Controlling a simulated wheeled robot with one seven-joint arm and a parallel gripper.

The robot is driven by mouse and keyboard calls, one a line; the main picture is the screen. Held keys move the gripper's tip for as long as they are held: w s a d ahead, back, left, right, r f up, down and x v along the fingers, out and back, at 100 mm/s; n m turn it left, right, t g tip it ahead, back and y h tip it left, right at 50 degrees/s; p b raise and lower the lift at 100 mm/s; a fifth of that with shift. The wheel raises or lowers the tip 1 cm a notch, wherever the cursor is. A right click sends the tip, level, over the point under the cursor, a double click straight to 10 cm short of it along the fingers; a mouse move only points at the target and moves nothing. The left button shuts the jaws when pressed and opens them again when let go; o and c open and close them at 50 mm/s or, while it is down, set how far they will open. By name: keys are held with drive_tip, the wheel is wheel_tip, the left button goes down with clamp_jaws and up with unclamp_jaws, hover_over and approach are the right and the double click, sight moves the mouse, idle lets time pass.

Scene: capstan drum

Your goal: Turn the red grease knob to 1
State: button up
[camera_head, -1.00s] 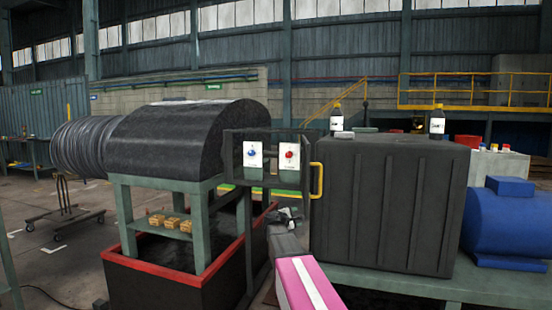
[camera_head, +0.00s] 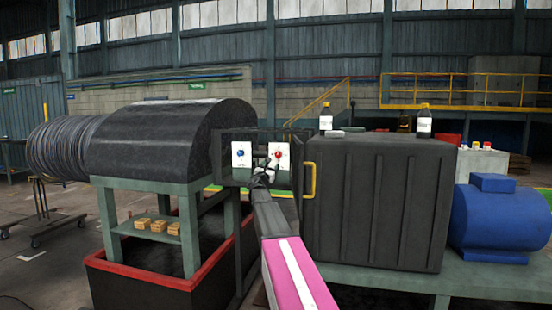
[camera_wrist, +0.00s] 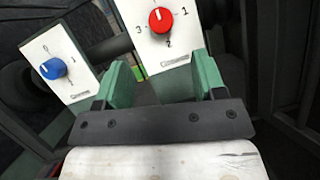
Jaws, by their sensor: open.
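The red knob (camera_head: 279,152) sits on a white plate in the dark frame between the two black machines. In the wrist view the red knob (camera_wrist: 161,20) is at the top, with 1 to its right, 2 below and 3 to its left. Its pointer is too small to read surely. My gripper (camera_wrist: 163,78) is open and empty, its two green fingers apart, below the knob in the picture and not touching it. In the head view my gripper (camera_head: 264,172) is in front of the plate's lower left edge and partly covers it.
A blue knob (camera_wrist: 53,68) with 0 and 1 marks is on a second white plate to the left. A yellow handle (camera_head: 310,180) on the black box (camera_head: 380,205) is close on the right. The drum (camera_head: 150,145) is on the left.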

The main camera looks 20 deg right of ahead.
sight(278, 156)
drive_tip(key=x, duration=1)
drive_tip(key=shift+w+d, duration=0.1)
drive_tip(key=shift+d, duration=0.1)
drive_tip(key=c, duration=0.9)
